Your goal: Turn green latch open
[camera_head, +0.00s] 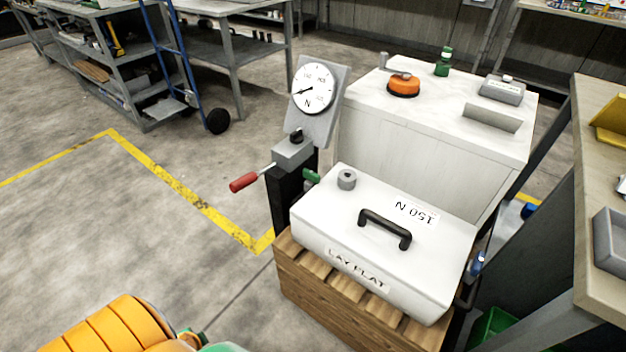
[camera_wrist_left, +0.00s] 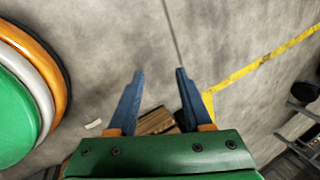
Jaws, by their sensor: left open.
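A small green latch (camera_head: 311,177) shows in the head view at the left side of a white lidded box (camera_head: 330,215), beside a dark post (camera_head: 283,195). It is small and partly hidden, so its exact angle is hard to tell. My left gripper (camera_wrist_left: 159,73) shows in the left wrist view with its two blue fingers apart and nothing between them but floor. It is away from the latch, which I do not see in that view. A wooden crate (camera_wrist_left: 155,121) shows just beyond the finger bases. My right gripper is in neither view.
The box has a black handle (camera_head: 385,228) and rests on a wooden crate (camera_head: 330,300). A red-handled lever (camera_head: 243,182) sticks out left from the post below a dial (camera_head: 312,88). A white cabinet (camera_head: 420,155) stands behind.

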